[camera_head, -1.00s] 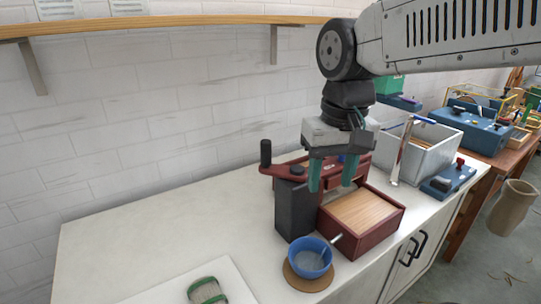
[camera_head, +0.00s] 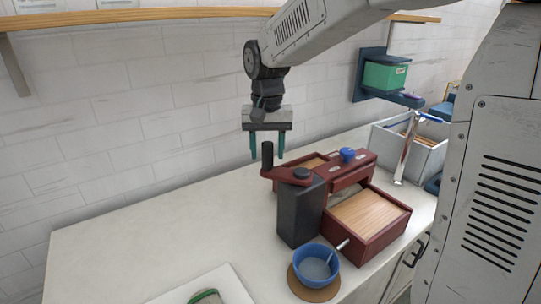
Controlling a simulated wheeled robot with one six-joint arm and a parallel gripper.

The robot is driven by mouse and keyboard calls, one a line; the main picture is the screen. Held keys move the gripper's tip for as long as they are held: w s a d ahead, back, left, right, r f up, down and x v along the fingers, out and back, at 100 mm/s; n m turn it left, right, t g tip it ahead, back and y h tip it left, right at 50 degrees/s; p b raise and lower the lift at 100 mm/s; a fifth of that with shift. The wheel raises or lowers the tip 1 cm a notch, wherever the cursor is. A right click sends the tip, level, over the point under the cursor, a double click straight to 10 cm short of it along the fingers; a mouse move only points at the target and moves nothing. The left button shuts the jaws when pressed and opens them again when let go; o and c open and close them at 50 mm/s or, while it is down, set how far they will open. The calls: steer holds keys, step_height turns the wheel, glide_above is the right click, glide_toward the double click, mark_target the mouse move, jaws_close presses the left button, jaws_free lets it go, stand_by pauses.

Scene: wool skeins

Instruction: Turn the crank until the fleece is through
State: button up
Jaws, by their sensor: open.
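A dark red machine (camera_head: 352,178) with a black side housing (camera_head: 299,217) stands on the white counter. Its crank is a red arm (camera_head: 284,172) with an upright black handle (camera_head: 267,155) at the left end. A blue knob (camera_head: 348,155) sits on top of the machine. A red-framed tray (camera_head: 372,211) with a wooden slatted surface is at its front. No fleece can be made out on it. My gripper (camera_head: 267,155) is open, pointing down above and around or just behind the crank handle; whether it touches the handle cannot be told.
A blue bowl (camera_head: 308,262) with a utensil stands on a round brown mat (camera_head: 306,289) before the machine. A grey bin (camera_head: 424,150) and tap-like metal post (camera_head: 406,150) are at right. A green box (camera_head: 385,76) sits on a blue wall shelf. The counter's left is clear.

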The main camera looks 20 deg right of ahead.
steer(key=shift+f, duration=1.15)
steer(key=shift+c, duration=0.3)
